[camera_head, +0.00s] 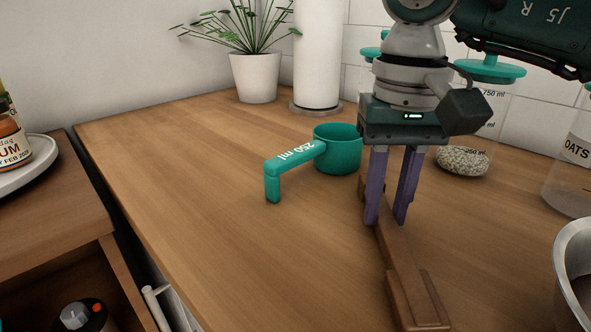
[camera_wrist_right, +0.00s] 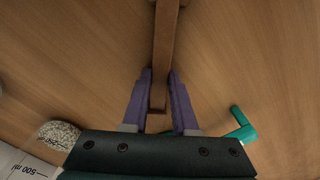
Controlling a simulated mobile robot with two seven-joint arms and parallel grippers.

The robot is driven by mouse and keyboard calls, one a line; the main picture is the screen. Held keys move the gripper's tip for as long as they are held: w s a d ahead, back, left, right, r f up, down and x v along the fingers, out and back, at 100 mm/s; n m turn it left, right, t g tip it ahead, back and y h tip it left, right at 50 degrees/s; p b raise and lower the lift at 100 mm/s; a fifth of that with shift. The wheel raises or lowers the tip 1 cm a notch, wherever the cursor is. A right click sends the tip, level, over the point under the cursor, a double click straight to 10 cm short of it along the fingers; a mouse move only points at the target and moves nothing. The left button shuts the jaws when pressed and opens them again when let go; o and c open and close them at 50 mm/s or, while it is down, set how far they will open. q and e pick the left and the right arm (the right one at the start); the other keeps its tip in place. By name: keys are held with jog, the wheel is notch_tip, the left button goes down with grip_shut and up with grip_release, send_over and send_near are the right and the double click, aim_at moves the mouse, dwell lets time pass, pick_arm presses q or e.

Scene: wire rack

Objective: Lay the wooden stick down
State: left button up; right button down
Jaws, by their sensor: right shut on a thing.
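The wooden stick (camera_head: 397,252) is a long brown piece with a wider, raised block at its near end. It runs from between my right gripper's fingers toward the lower edge in the head view. My right gripper (camera_head: 386,220) points down, with its purple fingers shut on the stick's far end. In the right wrist view the stick (camera_wrist_right: 166,38) runs up from between the fingers to the top edge. The stick is low over the wooden counter (camera_head: 210,180); I cannot tell whether it touches along its length. My left gripper is not in view.
A green 250 ml measuring cup (camera_head: 338,152) stands left of my right gripper. A jar of grains (camera_head: 462,160) is behind it, an oats jar (camera_head: 572,165) and a metal bowl (camera_head: 572,270) at right. A potted plant (camera_head: 256,78) stands behind. The counter's left part is clear.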

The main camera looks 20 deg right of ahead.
aim_at(384, 214)
jog(key=c, duration=0.7)
grip_release()
notch_tip(384, 214, up, 12)
